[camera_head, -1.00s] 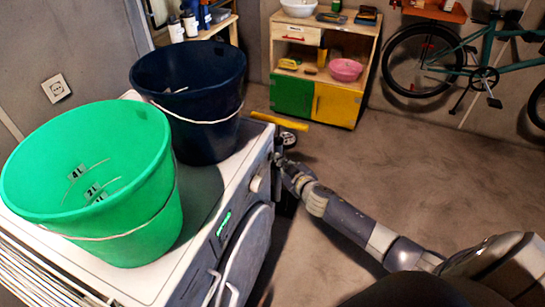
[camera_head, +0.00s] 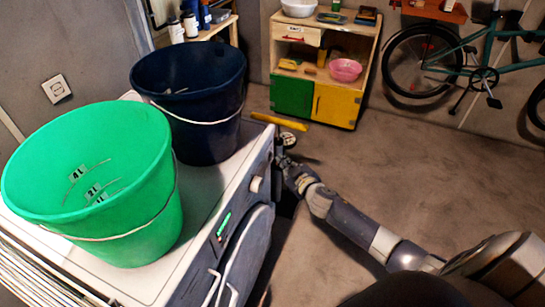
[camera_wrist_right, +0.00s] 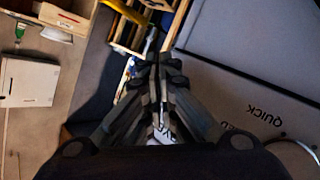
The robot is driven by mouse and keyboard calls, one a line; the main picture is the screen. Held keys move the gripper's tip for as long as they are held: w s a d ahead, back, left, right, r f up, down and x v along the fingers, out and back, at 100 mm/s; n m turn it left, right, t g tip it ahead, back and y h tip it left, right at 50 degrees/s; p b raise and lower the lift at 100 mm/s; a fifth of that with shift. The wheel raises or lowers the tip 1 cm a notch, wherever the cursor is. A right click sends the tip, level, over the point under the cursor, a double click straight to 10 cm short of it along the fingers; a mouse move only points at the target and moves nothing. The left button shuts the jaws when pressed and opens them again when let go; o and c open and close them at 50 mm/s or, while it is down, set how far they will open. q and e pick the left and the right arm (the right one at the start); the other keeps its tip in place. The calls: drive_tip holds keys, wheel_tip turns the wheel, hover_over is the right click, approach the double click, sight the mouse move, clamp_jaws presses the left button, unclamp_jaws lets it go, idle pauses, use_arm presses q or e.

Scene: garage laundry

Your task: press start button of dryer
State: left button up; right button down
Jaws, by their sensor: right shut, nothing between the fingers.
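The dryer (camera_head: 205,212) is the white machine at the left in the head view, with a grey front panel, a round knob (camera_head: 256,184) and a green lit display (camera_head: 224,223). I cannot make out the start button for certain. My right gripper (camera_head: 281,160) is beside the far end of the front panel, partly blurred against the dark edge. In the right wrist view the gripper's fingers (camera_wrist_right: 155,68) are together and empty. The grey panel (camera_wrist_right: 245,105) with the word QUICK lies to their right. Contact with the panel cannot be told. My left gripper is out of view.
A green bucket (camera_head: 110,200) and a dark blue bucket (camera_head: 205,130) stand on the dryer's top. A wooden cabinet (camera_head: 325,60) with green and yellow doors stands at the back. A bicycle (camera_head: 480,75) is at the right. The floor (camera_head: 415,175) between is clear.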

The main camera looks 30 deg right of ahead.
drive_tip(key=shift+s+d, duration=0.1)
drive_tip(key=s+d, duration=0.3)
drive_tip(key=shift+s+d, duration=0.1)
drive_tip(key=shift+s, duration=0.3)
idle(0.9)
